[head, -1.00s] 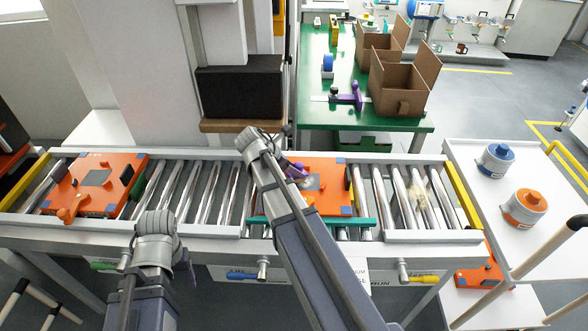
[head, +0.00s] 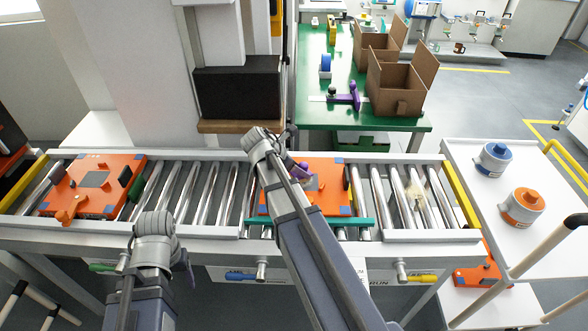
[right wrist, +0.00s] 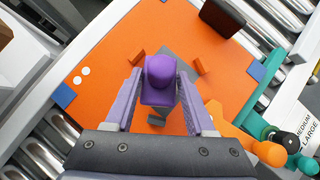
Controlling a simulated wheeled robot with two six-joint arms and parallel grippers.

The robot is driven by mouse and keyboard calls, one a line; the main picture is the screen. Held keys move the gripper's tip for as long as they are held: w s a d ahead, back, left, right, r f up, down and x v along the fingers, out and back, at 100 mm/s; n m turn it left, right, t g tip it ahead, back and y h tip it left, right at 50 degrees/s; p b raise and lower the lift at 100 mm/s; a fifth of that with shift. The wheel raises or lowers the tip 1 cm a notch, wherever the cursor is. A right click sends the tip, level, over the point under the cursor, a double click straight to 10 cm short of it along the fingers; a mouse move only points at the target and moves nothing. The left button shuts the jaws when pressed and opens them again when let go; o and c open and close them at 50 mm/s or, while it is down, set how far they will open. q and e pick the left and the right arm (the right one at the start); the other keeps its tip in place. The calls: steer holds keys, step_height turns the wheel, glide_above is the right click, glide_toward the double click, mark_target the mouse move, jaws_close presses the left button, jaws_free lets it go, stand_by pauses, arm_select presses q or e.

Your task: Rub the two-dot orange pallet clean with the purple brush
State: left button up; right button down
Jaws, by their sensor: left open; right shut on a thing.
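The two-dot orange pallet (head: 335,197) lies on the roller conveyor, partly hidden by my right arm. In the right wrist view its two white dots show on the orange top (right wrist: 110,65), with a grey patch and small orange blocks. The purple brush (right wrist: 160,75) is between the fingers of my right gripper (right wrist: 160,100), over the grey patch. The brush also shows in the head view (head: 301,170). Whether its underside touches the pallet is hidden. My left gripper (head: 187,268) is open and empty in front of the conveyor, small and partly hidden by its wrist.
Another orange pallet (head: 95,180) lies on the left of the conveyor. A teal bar (head: 350,222) runs along the near side of the two-dot pallet. A green table (head: 340,75) with cardboard boxes (head: 405,80) stands behind. A white cart (head: 480,190) is at right.

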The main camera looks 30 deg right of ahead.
steer(key=shift+s+d, duration=0.15)
steer(key=shift+d, duration=0.05)
steer(key=shift+s+d+r, duration=0.15)
steer(key=shift+s+d, duration=0.4)
steer(key=shift+d, duration=0.35)
steer(key=shift+d, duration=0.1)
steer(key=shift+s+d+r, duration=0.1)
steer(key=shift+s+d, duration=0.5)
steer(key=shift+d, duration=0.3)
steer(key=shift+r+p, duration=0.1)
steer(key=shift+p, duration=0.25)
steer(key=shift+a, duration=0.1)
steer(key=shift+w+a+r, duration=0.1)
steer(key=shift+w+a, duration=0.55)
steer(key=shift+a, duration=0.3)
steer(key=shift+a, duration=0.1)
steer(key=shift+w+a+r, duration=0.1)
steer(key=shift+w+a, duration=0.5)
steer(key=shift+a, duration=0.3)
